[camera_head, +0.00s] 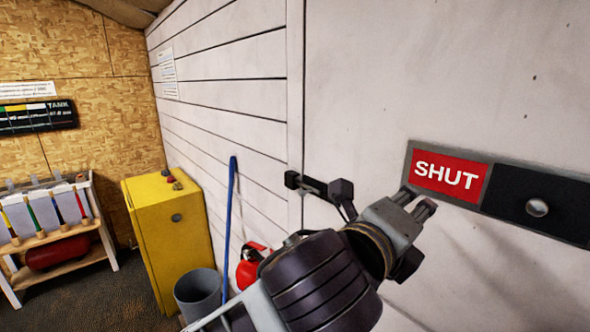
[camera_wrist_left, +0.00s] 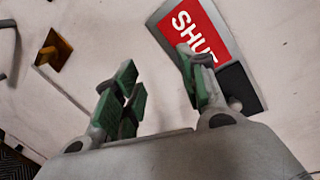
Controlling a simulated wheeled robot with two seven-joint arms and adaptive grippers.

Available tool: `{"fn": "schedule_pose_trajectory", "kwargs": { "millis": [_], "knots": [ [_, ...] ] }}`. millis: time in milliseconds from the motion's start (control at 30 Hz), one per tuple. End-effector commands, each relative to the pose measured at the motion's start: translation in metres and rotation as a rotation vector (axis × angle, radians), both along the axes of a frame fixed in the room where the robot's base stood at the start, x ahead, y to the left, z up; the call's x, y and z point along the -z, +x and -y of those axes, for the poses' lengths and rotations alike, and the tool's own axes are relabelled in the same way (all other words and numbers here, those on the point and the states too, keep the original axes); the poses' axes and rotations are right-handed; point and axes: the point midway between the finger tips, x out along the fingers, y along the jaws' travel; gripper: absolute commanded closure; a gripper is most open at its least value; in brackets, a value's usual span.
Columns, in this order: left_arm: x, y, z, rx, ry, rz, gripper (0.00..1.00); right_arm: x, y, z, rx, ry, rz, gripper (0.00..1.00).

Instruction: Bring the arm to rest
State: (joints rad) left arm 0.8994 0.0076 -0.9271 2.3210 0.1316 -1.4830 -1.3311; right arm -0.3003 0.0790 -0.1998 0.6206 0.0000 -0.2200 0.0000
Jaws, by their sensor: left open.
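My left gripper (camera_head: 417,205) is in front of the white wall, just below and left of the red SHUT sign (camera_head: 449,176). In the left wrist view its green-padded fingers (camera_wrist_left: 160,88) are apart, with only pale wall visible between them. The sign also shows in the left wrist view (camera_wrist_left: 185,30), partly hidden by the right-hand finger. My left arm's dark wrist fills the lower middle of the head view. My right gripper is in neither view.
A black panel with a silver knob (camera_head: 537,207) adjoins the sign. A black latch (camera_head: 320,187) sits left of my gripper. A blue pole (camera_head: 232,205), red extinguisher (camera_head: 250,265), grey bin (camera_head: 198,293), yellow cabinet (camera_head: 168,238) and wooden rack (camera_head: 62,236) stand further left.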

Motion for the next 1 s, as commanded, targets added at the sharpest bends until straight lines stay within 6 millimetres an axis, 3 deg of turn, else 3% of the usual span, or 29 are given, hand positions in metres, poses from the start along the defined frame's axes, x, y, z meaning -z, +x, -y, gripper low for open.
{"fn": "schedule_pose_trajectory", "kwargs": {
  "millis": [500, 1000],
  "knots": [
    [0.067, 0.050, -0.059, -0.186, -0.279, -0.400, 0.59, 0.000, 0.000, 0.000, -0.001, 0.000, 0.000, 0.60],
    [0.153, 0.077, -0.123, -0.422, -0.525, -0.748, 0.59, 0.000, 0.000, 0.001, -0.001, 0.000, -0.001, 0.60]
  ]
}}
